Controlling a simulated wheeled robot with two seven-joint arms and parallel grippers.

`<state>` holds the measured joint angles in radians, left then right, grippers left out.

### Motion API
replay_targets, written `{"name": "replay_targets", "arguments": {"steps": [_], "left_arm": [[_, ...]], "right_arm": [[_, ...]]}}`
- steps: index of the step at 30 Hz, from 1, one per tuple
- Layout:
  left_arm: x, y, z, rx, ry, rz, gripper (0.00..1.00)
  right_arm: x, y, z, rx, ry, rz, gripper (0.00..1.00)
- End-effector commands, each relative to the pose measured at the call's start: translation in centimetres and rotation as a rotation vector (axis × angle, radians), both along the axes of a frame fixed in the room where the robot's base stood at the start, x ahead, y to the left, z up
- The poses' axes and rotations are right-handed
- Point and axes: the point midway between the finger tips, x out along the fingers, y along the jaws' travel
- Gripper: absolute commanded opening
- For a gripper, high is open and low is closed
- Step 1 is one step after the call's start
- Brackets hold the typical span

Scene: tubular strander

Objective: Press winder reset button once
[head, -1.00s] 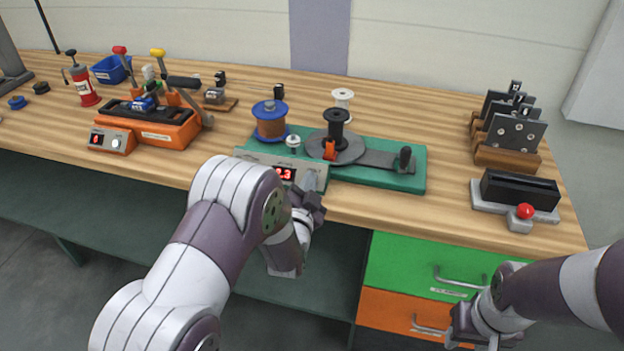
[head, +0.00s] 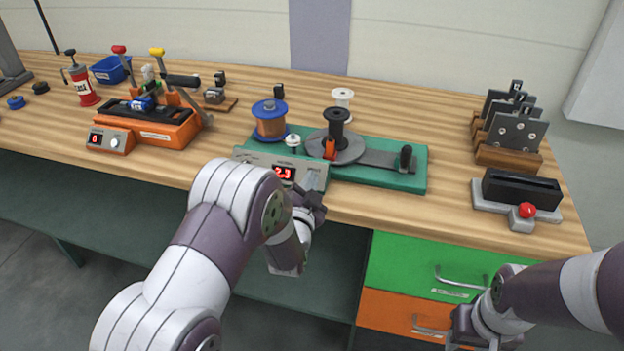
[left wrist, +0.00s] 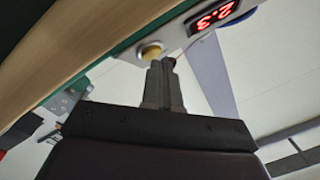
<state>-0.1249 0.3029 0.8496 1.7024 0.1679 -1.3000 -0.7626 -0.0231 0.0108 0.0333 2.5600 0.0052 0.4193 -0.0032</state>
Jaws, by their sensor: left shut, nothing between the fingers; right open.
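The winder (head: 400,182) is a green base with spools and a grey front panel with a red display (head: 285,173), which also shows in the left wrist view (left wrist: 213,15). In that view a round yellowish button (left wrist: 151,51) sits on the panel, with a small dark part beside it. My left gripper (left wrist: 163,66) is shut and empty, its fingertips close to the button; I cannot tell whether they touch. In the head view my left gripper (head: 312,197) is at the panel's front right, and the button is not clearly visible. My right gripper (head: 462,322) is open and empty before the drawers.
An orange machine (head: 150,128) with levers stands left of the winder. A black slotted block (head: 520,188) with a red button (head: 526,210) is at the right, with a plate rack (head: 508,158) behind it. Green and orange drawers (head: 400,262) lie below the wooden table.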

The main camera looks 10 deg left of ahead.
Motion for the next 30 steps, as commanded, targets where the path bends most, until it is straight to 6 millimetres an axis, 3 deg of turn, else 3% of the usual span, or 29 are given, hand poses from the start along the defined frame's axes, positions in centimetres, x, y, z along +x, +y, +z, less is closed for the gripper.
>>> {"name": "replay_targets", "arguments": {"steps": [22, 30], "left_arm": [[0.41, 0.0, -0.43, 0.0, 0.001, 0.001, 0.0], [-0.28, 0.0, 0.48, 0.0, 0.001, 0.0, 0.0]], "right_arm": [[-0.01, 0.0, -0.53, 0.0, 0.0, 0.0, 0.43], [0.0, 0.0, 0.3, 0.0, 0.0, 0.0, 0.43]]}}
